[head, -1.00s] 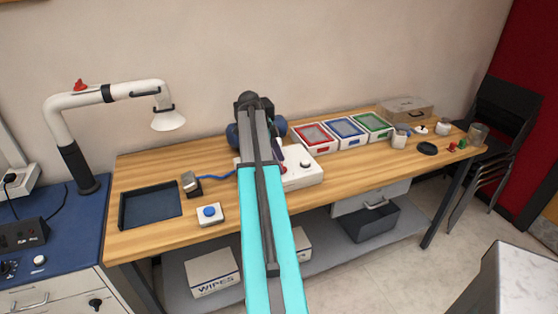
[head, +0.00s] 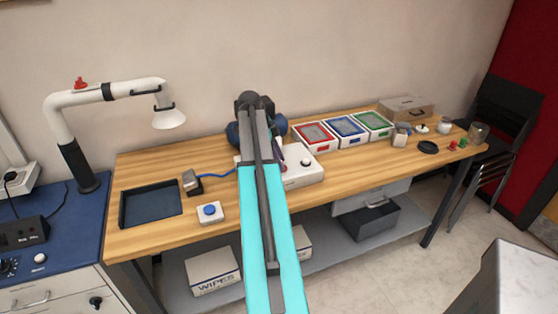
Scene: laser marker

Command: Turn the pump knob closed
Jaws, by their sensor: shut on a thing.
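My arm reaches from the bottom of the head view to the back of the bench and covers what lies behind it. My gripper is hidden behind the arm, so its jaws and anything in them do not show. A dark blue rounded body (head: 232,134), perhaps the pump, shows on both sides of the arm's far end near the wall.
Left of the arm are a dark tray (head: 151,204), a blue-button box (head: 210,213) and a small metal device (head: 191,182). Red, blue (head: 347,132) and green bins stand at right, with cups beyond. A white extraction arm (head: 112,92) rises at left.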

